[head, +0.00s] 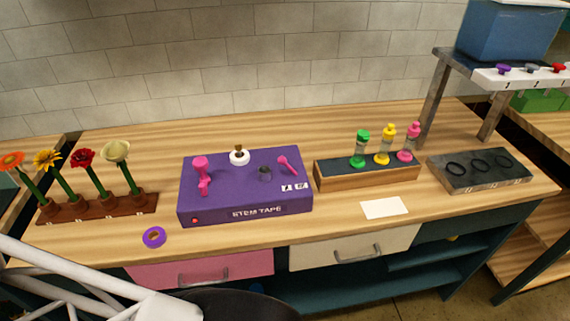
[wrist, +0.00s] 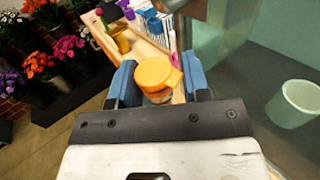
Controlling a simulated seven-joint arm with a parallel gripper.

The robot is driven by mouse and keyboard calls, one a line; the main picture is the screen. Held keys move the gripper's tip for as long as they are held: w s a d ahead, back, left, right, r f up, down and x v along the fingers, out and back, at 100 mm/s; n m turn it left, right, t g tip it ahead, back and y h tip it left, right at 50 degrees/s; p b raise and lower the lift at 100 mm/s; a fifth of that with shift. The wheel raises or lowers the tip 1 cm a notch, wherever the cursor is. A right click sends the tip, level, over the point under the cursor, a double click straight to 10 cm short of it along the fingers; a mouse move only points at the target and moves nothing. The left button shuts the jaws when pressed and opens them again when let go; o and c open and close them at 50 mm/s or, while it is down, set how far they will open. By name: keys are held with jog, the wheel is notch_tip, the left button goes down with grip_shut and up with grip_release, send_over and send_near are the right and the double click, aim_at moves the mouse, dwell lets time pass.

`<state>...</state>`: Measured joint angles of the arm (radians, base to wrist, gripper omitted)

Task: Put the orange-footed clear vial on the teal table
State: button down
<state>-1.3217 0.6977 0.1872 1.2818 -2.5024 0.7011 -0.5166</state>
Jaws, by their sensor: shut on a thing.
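My gripper (wrist: 158,88) shows in the wrist view, with its blue fingers shut on the orange-footed clear vial. The rest of the vial is hidden. A teal surface (wrist: 262,75), which looks like the teal table, lies to the right of the gripper in the wrist view. The vial is apart from it. The gripper and this vial do not show in the head view.
A white cup (wrist: 293,104) stands on the teal surface. In the head view, the wooden bench holds a flower rack (head: 95,210), a purple stem tape box (head: 245,208), a block (head: 345,178) with green, yellow and pink vials, and a grey tray (head: 490,182).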

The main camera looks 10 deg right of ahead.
jog(key=s+d+r+n+g+y, duration=0.1)
jog(key=s+d+r+g, duration=0.1)
jog(key=s+d+r, duration=0.6)
jog(key=s+d+r+n+g+y, duration=0.1)
jog(key=s+d+r+n+g, duration=0.1)
jog(key=s+d+r, duration=0.6)
jog(key=s+d+r+n+g+y, duration=0.1)
jog(key=s+d+r, duration=0.6)
jog(key=d+r, duration=0.7)
jog(key=shift+s+d+r+n+g, duration=0.15)
jog(key=shift+s+r+n+g, duration=0.4)
jog(key=shift+r+g, duration=1.2)
dwell(0.4)
